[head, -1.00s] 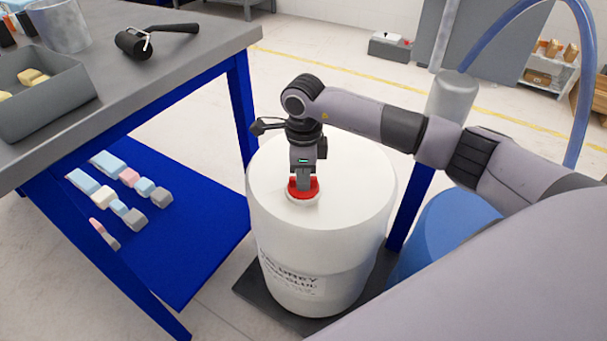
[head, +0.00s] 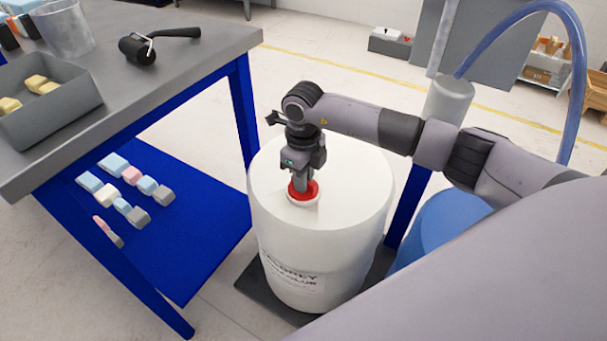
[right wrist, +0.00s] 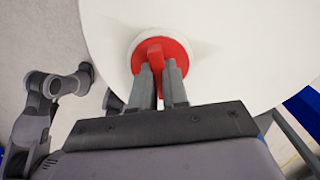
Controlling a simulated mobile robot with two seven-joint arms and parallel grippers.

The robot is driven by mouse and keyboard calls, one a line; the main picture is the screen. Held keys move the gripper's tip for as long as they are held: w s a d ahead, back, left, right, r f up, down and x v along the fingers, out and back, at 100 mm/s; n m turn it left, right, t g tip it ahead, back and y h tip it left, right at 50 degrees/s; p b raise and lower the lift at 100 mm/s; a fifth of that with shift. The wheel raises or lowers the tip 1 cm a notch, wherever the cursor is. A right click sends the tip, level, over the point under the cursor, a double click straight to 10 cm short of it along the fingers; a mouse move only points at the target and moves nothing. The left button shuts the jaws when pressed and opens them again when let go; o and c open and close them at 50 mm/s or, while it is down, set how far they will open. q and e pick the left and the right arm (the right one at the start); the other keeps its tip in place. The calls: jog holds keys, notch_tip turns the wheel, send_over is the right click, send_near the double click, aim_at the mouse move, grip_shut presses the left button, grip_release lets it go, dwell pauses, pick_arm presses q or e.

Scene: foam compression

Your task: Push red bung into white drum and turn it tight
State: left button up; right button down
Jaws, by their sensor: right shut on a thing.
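The white drum (head: 345,215) stands upright on a dark base, with its printed label facing me. The red bung (head: 311,192) sits in the pale round opening near the front of the drum's top. My right gripper (head: 301,186) points straight down over it. In the right wrist view the two fingers (right wrist: 161,92) are shut on the raised grip of the red bung (right wrist: 178,60), and the bung's disc shows around the fingertips. How deep the bung sits cannot be told. My left gripper is not in the head view.
A grey-topped workbench (head: 200,57) with a blue frame stands left of the drum, holding a grey tray (head: 60,118) and a black roller (head: 138,50). Its blue lower shelf (head: 190,235) carries several foam blocks. A blue drum (head: 445,222) is close on the right.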

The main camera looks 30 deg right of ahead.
jog(key=shift+r, duration=0.1)
jog(key=shift+m, duration=0.5)
jog(key=c, duration=1.1)
grip_release()
jog(key=shift+o, duration=0.2)
jog(key=shift+p, duration=0.3)
